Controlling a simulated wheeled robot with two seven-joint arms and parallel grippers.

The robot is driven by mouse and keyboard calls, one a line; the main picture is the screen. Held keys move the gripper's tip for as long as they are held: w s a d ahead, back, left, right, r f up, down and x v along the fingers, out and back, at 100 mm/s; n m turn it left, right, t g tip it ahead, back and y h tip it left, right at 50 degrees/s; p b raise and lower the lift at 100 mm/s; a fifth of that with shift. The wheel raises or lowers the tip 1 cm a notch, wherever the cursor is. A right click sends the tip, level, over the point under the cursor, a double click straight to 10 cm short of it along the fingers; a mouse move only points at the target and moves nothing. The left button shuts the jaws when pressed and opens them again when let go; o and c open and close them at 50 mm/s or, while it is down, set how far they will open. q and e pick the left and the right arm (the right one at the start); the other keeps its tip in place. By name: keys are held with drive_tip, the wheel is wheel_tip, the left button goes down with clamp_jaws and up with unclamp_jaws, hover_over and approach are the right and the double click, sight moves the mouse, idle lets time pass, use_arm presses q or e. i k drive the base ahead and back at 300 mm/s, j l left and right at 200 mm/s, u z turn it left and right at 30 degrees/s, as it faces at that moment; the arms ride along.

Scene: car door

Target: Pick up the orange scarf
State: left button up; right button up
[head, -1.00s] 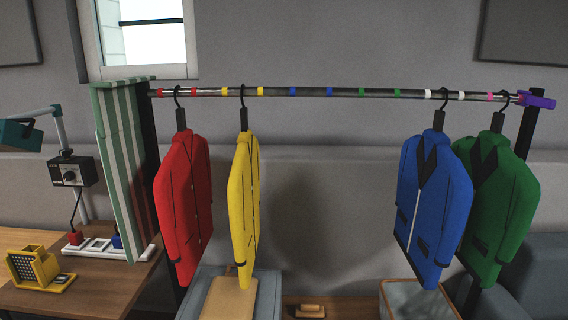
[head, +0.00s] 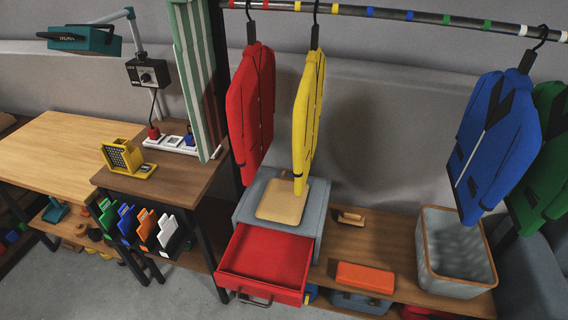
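A flat orange block-like thing (head: 365,277), which looks like the folded orange scarf, lies on the low wooden bench (head: 385,248) in the lower middle of the head view. It sits between the open red drawer (head: 268,262) and a grey basket (head: 452,235) with a brown rim. Nothing covers it. Neither of my grippers shows in the head view.
The drawer juts forward from a grey cabinet (head: 245,205) with a wooden board (head: 283,200) on top. Red (head: 250,110), yellow (head: 309,115), blue (head: 497,140) and green (head: 545,150) jackets hang above. A brush-like wooden object (head: 350,216) lies behind the orange thing.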

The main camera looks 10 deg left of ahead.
sight(375, 279)
drive_tip(key=u, duration=0.65)
drive_tip(key=z, duration=1.2)
